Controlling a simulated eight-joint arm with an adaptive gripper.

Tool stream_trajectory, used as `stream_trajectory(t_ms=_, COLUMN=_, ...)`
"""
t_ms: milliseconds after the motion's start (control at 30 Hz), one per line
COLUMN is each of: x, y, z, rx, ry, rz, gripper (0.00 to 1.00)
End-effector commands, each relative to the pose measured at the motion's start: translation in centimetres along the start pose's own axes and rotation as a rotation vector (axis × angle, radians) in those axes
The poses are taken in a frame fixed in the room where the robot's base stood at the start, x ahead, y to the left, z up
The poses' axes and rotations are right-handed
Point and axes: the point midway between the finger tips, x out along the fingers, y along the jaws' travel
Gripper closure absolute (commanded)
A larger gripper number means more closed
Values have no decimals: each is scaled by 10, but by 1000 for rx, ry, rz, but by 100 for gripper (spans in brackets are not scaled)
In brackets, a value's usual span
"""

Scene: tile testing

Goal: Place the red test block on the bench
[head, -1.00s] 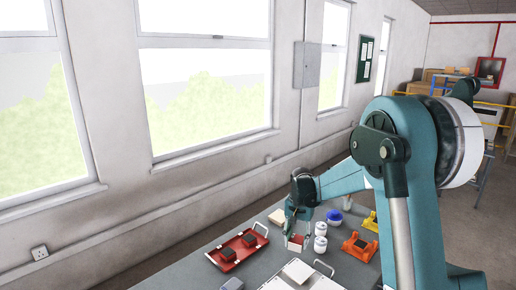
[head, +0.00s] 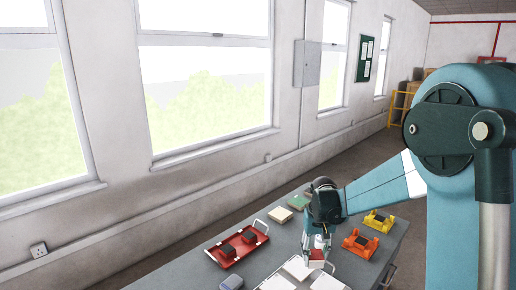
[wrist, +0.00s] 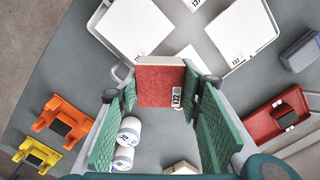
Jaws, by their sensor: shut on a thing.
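In the head view the block (head: 316,262) hangs from my gripper (head: 314,250), over or close to the white trays. Its height above the grey bench (head: 185,268) is hard to tell. The bench also shows in the wrist view (wrist: 85,60).
White trays (wrist: 137,28) with numbered tiles lie beside the block. A red tray (wrist: 262,125) with dark blocks, white jars (wrist: 123,158), an orange holder (wrist: 50,113) and a yellow holder (wrist: 27,151) stand around. Bare bench shows near the left front edge.

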Motion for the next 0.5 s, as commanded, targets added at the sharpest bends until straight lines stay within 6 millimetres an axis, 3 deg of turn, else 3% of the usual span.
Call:
stream_trajectory(t_ms=300, x=-1, y=0, z=-2, rx=8, ry=0, rz=0, gripper=82)
stream_trajectory(t_ms=500, x=-3, y=1, z=-13, rx=65, ry=0, rz=0, gripper=82)
